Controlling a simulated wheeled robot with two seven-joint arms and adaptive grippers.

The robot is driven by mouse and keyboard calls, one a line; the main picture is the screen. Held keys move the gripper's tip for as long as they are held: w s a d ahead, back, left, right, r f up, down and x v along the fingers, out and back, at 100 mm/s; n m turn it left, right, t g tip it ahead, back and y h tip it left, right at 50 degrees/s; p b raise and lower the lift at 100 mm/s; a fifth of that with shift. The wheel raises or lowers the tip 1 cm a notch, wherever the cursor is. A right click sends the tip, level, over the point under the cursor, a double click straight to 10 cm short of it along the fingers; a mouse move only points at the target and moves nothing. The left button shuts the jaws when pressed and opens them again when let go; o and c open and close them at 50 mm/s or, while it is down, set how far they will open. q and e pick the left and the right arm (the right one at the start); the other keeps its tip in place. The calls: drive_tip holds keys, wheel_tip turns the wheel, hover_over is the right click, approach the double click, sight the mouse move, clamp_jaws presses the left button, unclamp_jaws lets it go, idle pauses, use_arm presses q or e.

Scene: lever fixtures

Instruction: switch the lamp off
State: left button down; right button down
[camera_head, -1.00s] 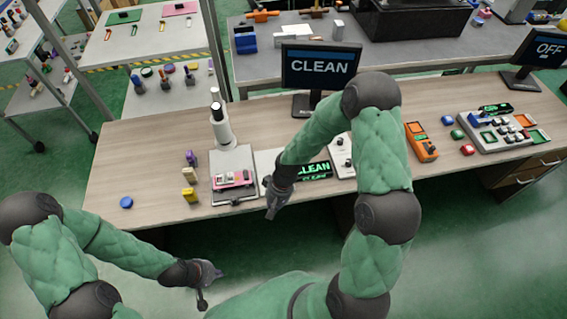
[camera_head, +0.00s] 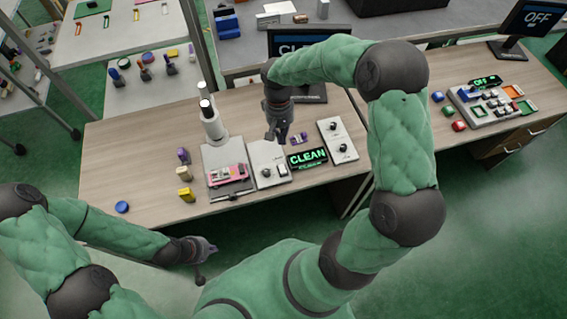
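A white upright device with pale cylindrical tops (camera_head: 210,120) stands on a grey plate on the wooden bench; it may be the lamp, but I cannot tell for sure. Beside it is a white control box (camera_head: 268,168) with a dark knob and a small switch. My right gripper (camera_head: 277,138) points down above the back part of this box; whether its fingers are open or touch anything is too small to tell. My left gripper (camera_head: 205,249) hangs in front of the bench edge, away from everything; its fingers are unclear.
A green CLEAN display (camera_head: 307,157) and a white two-knob panel (camera_head: 338,140) stand right of the box. A pink device (camera_head: 228,175) lies to its left. A monitor (camera_head: 310,92) stands behind my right arm.

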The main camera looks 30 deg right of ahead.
sight(285, 170)
drive_tip(key=s+f+b, duration=0.1)
drive_tip(key=f, duration=0.3)
drive_tip(key=f+b, duration=0.1)
drive_tip(key=f, duration=0.4)
drive_tip(key=s+f+b, duration=0.1)
drive_tip(key=f, duration=0.3)
drive_tip(key=shift+s+a+f+b, duration=0.3)
drive_tip(key=shift+f, duration=0.1)
